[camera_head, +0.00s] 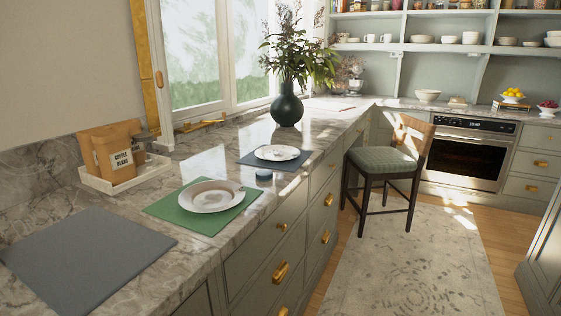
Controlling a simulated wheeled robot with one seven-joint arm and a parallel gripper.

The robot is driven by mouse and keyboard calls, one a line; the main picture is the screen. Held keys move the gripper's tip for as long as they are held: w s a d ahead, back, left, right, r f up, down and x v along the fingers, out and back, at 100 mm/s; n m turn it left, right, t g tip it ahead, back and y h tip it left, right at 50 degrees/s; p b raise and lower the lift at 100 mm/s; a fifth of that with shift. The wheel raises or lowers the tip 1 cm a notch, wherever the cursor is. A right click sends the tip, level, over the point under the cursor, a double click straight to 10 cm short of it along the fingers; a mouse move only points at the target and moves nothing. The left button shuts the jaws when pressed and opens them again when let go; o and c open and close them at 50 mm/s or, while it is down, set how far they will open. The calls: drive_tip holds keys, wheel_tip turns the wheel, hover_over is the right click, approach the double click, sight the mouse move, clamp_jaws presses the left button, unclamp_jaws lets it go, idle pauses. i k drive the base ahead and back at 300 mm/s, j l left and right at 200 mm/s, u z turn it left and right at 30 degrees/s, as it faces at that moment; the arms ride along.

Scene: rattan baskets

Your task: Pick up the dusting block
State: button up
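A small dark-blue block with a pale top (264,175) sits on the marble counter (200,262), near its front edge. It lies between the green placemat (166,209) and the dark placemat (250,160). It looks like the dusting block, but it is too small to be sure. Nothing covers it. My gripper is not in view.
Plates (212,196) (277,153) lie on both placemats. A bare grey mat (85,258) is nearest. A tray (128,183) with coffee bags stands by the wall, and a dark vase (287,110) farther back.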

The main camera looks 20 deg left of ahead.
sight(262, 174)
drive_tip(key=i, duration=1.25)
drive_tip(key=i+u, duration=0.1)
drive_tip(key=i, duration=1.1)
drive_tip(key=i+l, duration=0.2)
drive_tip(key=i, duration=1.05)
drive_tip(key=u, duration=0.45)
drive_tip(key=i+u, duration=0.1)
drive_tip(key=u, duration=0.35)
drive_tip(key=l+u, duration=0.1)
drive_tip(key=u, duration=0.35)
drive_tip(key=i+u, duration=0.1)
drive_tip(key=u, duration=2.55)
